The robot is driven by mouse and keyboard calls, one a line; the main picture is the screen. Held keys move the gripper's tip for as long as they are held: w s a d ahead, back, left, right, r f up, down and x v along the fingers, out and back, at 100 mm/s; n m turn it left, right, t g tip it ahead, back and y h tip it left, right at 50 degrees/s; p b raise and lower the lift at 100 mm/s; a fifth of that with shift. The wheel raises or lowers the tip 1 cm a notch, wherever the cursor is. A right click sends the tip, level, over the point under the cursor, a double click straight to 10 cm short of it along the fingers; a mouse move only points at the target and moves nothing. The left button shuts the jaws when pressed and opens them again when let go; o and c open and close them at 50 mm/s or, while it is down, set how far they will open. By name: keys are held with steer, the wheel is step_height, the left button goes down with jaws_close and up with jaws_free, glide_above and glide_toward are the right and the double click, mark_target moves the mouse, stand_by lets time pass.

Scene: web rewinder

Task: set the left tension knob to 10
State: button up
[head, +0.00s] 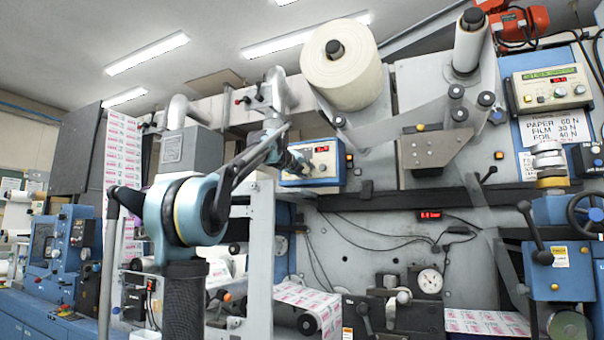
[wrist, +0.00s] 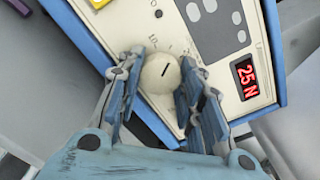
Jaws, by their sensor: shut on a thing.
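The left tension knob (wrist: 160,72) is a round cream dial with a dark pointer line, on the cream face of a blue-edged control box (wrist: 222,42). My gripper (wrist: 162,82) is shut on the knob, one finger on each side of it. The red display (wrist: 246,78) beside the knob reads 25 N. In the head view the box (head: 325,165) sits below the large white roll, and my gripper (head: 297,161) reaches its left side. The knob is hidden there, and most scale marks around it are covered or unreadable.
Grey buttons (wrist: 209,5) lie close to the knob on the panel. A large white roll (head: 345,70) hangs above the box. A second control box (head: 550,88) is at the upper right, above a sign (head: 555,128) listing paper, film and foil tensions.

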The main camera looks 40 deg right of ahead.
steer(key=n, duration=0.4)
steer(key=shift+w+a+n, duration=0.1)
steer(key=shift+n, duration=1.8)
steer(key=o, duration=1.1)
steer(key=shift+c, duration=0.2)
steer(key=v, duration=1.2)
steer(key=shift+w, duration=0.1)
